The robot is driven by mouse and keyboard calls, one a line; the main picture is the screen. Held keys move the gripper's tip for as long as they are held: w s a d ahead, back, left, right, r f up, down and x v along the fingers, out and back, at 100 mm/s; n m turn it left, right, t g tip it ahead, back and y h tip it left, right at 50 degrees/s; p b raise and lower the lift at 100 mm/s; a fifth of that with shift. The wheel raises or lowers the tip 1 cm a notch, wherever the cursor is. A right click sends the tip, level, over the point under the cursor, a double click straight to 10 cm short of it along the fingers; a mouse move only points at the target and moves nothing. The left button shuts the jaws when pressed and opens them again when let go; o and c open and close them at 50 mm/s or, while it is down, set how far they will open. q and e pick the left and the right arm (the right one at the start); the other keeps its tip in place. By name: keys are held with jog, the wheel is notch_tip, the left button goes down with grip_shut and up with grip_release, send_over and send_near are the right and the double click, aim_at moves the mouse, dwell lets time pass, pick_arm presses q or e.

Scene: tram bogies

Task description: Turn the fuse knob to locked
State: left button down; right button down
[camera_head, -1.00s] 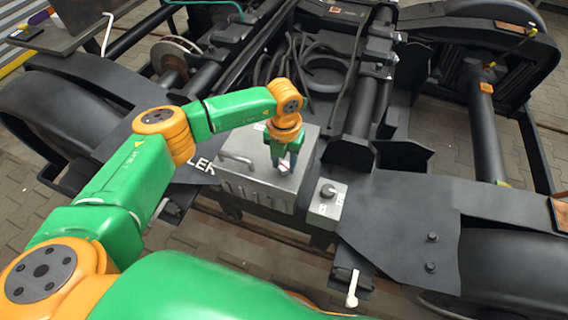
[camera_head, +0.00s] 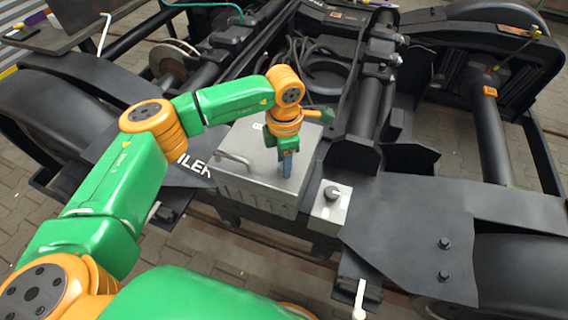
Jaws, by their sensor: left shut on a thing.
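A grey metal box (camera_head: 243,192) with a wire handle sits on the dark bogie frame. My left gripper (camera_head: 286,168) reaches down from above onto the right part of its lid. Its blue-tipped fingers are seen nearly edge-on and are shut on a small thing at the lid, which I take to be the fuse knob. The fingers hide it, so I cannot read its setting. My right gripper is not in view.
Dark plates (camera_head: 405,225) lie to the right, and cables (camera_head: 285,62) run behind.

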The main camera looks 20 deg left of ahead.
pick_arm(q)
jog(key=shift+m+b, duration=0.45)
jog(key=shift+m, duration=0.75)
jog(key=shift+c, duration=2.2)
grip_release()
notch_tip(320, 180, up, 7)
jog(key=shift+r, duration=0.1)
